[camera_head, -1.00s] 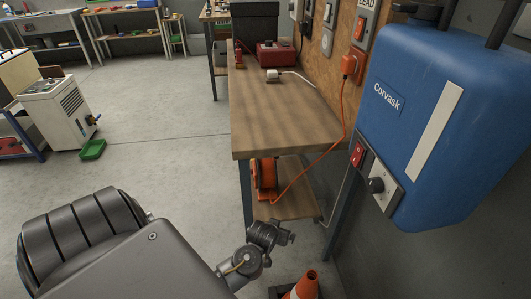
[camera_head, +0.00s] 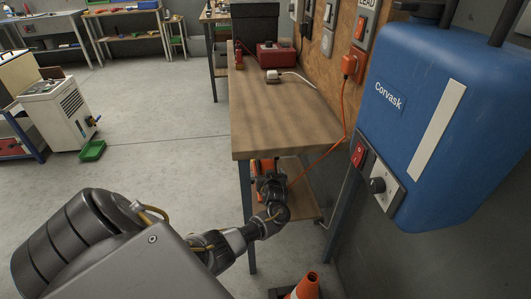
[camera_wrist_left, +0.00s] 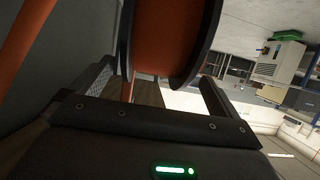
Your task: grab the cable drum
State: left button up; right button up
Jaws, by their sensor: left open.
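The orange cable drum (camera_head: 255,168) sits on the lower shelf under the wooden workbench. In the head view it is largely hidden by my left gripper (camera_head: 268,177) and the bench top. In the left wrist view the drum (camera_wrist_left: 172,40) fills the upper middle, with an orange core and dark flanges. My left gripper's fingers stand open, one on each side of the drum's lower part. I cannot tell whether they touch it. An orange cable (camera_head: 326,155) runs from the drum's area up to a wall socket. My right gripper is not in view.
The workbench top (camera_head: 285,130) overhangs my left gripper. A blue Corvask unit (camera_head: 420,120) hangs on the right. An orange and white cone (camera_head: 305,288) stands on the floor near the bench. The floor to the left is largely clear.

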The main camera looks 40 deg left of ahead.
pick_arm(q)
jog(key=b+x, duration=0.1)
jog(key=x, duration=0.4)
jog(key=shift+a+r, duration=0.1)
jog(key=shift+a, duration=0.1)
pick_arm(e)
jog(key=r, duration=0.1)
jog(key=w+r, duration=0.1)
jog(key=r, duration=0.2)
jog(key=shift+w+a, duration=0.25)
pick_arm(q)
jog(key=c, duration=1.6)
jog(key=shift+c, duration=0.6)
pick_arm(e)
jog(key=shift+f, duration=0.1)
pick_arm(q)
jog(key=shift+w+r, duration=0.1)
jog(key=shift+r, duration=0.05)
